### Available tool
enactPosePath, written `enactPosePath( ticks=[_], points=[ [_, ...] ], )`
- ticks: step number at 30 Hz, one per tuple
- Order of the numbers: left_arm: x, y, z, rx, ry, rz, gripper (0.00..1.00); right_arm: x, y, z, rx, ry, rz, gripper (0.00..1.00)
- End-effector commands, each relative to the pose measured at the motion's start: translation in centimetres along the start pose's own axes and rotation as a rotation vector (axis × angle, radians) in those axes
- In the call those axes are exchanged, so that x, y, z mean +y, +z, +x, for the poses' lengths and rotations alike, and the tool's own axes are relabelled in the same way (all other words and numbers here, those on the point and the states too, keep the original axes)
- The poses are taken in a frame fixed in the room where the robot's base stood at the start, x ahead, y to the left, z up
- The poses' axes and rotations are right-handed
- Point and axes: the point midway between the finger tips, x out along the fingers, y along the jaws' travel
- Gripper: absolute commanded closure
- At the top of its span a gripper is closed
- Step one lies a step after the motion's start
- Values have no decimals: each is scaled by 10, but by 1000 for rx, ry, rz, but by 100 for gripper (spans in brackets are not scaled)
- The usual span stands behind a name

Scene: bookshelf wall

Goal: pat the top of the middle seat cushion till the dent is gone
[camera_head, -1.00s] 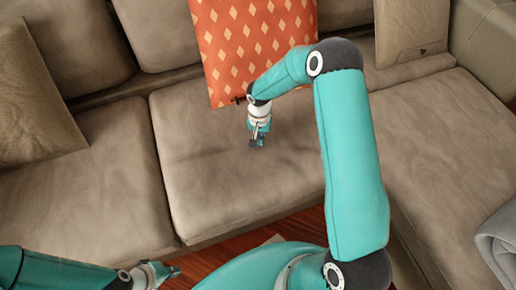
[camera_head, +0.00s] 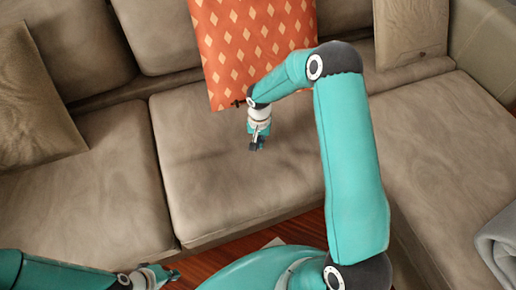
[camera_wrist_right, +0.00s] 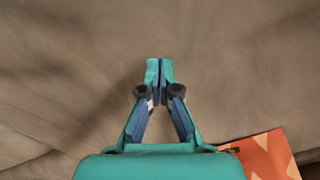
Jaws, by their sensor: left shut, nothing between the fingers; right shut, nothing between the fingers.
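The middle seat cushion (camera_head: 230,190) is brown and lies across the centre of the sofa. Its top looks mostly smooth, with a faint dark band left of my right gripper; I cannot tell whether that is shadow or dent. My right gripper (camera_head: 256,147) is shut and empty, pointing down over the cushion's middle. The right wrist view shows its closed fingertips (camera_wrist_right: 160,64) over the cushion surface (camera_wrist_right: 230,75); I cannot tell whether they touch it. My left gripper (camera_head: 172,273) is shut and empty at the lower left, in front of the sofa.
An orange diamond-patterned pillow (camera_head: 240,45) leans on the backrest close behind my right gripper. Brown pillows stand at the left (camera_head: 35,110) and right (camera_head: 410,28). A grey thing (camera_head: 497,245) lies at the right edge. Wooden floor (camera_head: 215,258) shows in front.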

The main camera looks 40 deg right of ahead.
Motion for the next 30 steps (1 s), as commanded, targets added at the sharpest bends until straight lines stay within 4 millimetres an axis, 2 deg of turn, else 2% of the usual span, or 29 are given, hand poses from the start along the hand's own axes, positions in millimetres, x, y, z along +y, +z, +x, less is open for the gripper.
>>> enactPosePath(
  ticks=[13,25,30],
  points=[
    [-1,0,3,0,0,0,100,0,0,4,0,0,-1,100],
    [-13,0,36,0,0,0,100,-1,0,39,0,0,-1,100],
    [-10,0,28,0,0,0,100,-1,0,30,0,-1,-2,100]
  ],
)
